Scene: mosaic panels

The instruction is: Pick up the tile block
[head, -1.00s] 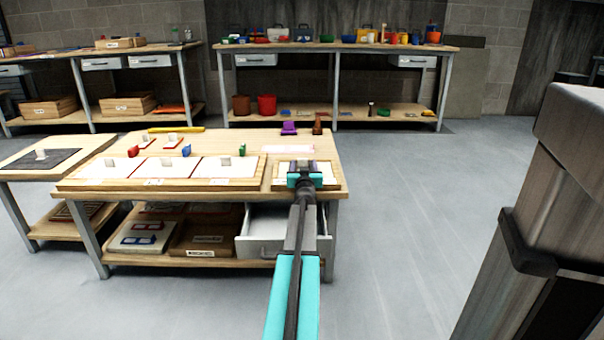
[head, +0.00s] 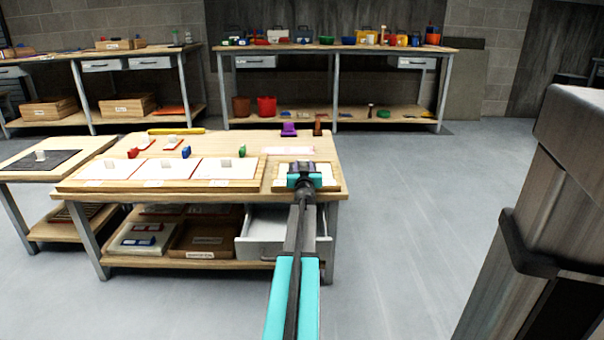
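Small blocks stand on the near table (head: 240,139). White blocks (head: 225,163) stand on the long framed white panel (head: 207,172), with another on a white card behind. A red block (head: 133,153) and a blue block (head: 185,152) stand near its back edge. Which one is the tile block I cannot tell. My gripper (head: 303,170) is over the small framed panel (head: 328,175) at the table's right end. The gripper and wrist hide the panel's middle, and whether the fingers are open or hold something is too small to see.
A purple piece (head: 289,130) and a brown piece (head: 318,126) stand at the table's back right. A yellow bar (head: 177,131) lies at the back left. An open drawer (head: 265,232) sticks out below the front edge.

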